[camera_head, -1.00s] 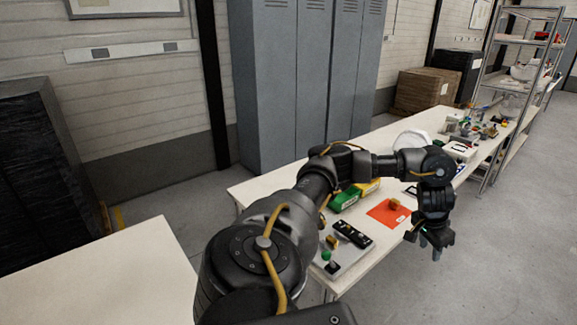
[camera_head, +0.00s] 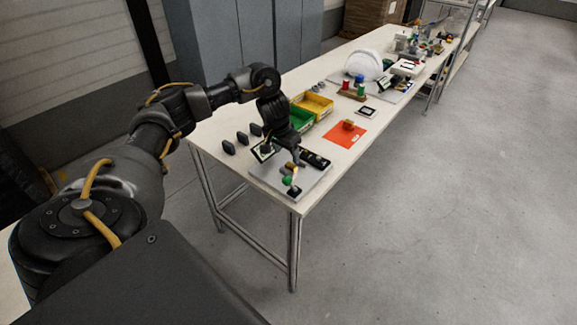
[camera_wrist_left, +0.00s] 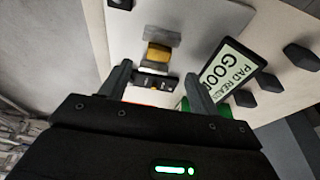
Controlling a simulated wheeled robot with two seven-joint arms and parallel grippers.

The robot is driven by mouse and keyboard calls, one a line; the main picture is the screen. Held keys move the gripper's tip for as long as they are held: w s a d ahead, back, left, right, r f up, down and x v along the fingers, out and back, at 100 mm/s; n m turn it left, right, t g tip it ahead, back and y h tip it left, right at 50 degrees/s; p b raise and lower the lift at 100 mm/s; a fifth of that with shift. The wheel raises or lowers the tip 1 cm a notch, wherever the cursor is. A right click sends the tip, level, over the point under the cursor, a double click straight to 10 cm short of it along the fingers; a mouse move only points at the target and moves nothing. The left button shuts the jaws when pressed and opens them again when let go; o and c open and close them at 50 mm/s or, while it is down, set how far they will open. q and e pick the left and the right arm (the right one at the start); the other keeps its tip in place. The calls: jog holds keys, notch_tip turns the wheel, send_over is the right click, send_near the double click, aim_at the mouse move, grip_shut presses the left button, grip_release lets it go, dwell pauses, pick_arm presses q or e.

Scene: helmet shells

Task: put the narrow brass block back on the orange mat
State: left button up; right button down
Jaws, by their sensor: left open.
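A brass block (camera_head: 290,166) is at the grey board on the table's near end. In the left wrist view a brass block (camera_wrist_left: 158,53) sits in a grey holder, ahead of my open fingers and apart from them. My left gripper (camera_head: 290,157) hangs over the board, open and empty; its two fingers (camera_wrist_left: 158,76) show in the wrist view. I cannot tell which block is the narrower. My right gripper is not in view.
The grey board (camera_head: 310,181) also carries a green knob (camera_head: 288,181) and a black strip (camera_head: 315,160). A display reading "GOOD" (camera_wrist_left: 226,72) is beside the gripper. Green (camera_head: 296,118) and yellow (camera_head: 318,105) bins stand behind. Several dark pieces lie left.

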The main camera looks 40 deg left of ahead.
aim_at(290, 165)
pick_arm(q)
jog(key=shift+x, duration=0.85)
jog(key=shift+w+f, duration=0.1)
jog(key=shift+f, duration=0.15)
jog(key=x, duration=0.5)
jog(key=shift+f, duration=0.15)
jog(key=shift+d, duration=0.1)
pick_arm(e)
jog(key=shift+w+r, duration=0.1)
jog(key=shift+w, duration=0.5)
pick_arm(q)
jog(key=c, duration=1.2)
